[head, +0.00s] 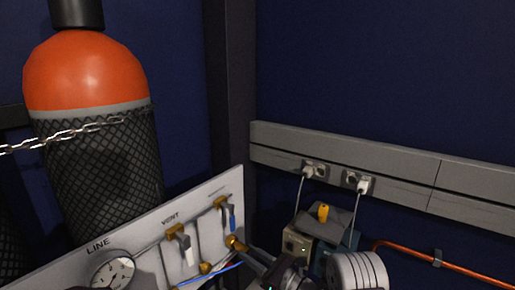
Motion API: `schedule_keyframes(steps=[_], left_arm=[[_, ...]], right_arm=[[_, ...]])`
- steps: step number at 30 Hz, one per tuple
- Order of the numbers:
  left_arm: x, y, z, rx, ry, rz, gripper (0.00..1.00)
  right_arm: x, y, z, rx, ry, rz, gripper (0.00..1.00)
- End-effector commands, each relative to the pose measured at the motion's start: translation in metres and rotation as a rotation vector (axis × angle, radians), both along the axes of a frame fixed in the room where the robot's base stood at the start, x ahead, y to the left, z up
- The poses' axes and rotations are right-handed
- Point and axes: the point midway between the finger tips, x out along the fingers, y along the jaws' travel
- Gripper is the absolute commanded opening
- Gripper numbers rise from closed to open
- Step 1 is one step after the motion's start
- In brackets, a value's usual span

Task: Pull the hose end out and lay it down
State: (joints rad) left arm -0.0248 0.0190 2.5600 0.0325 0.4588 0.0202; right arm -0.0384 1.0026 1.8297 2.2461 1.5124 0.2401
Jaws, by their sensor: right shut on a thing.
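A white valve panel (135,227) stands at the lower left, marked LINE and VENT, with a round gauge (113,272) and brass valves. A brass port (234,242) sits at its right end. A dark grey hose end (257,253) runs from this port down and right to my right gripper (280,269). My right gripper is at the bottom edge, shut on the hose end, with its fingers partly cut off by the frame. The hose end still meets the port; how deep it sits is not clear. My left gripper is not in view.
A tall orange-topped cylinder (84,72) in black netting stands behind the panel, with a chain (75,133) across it. A grey wall trunking (400,178) carries two plugs with cords. Boxes with a yellow item (323,212) and an orange pipe (450,264) lie right.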

Motion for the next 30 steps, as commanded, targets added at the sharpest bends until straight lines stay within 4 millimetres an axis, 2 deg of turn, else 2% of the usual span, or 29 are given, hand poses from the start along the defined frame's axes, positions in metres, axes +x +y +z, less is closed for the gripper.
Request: schedule_keyframes(steps=[30], left_arm=[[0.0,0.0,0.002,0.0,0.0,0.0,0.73]], right_arm=[[-0.022,-0.031,-0.005,0.0,0.0,0.0,0.0]])
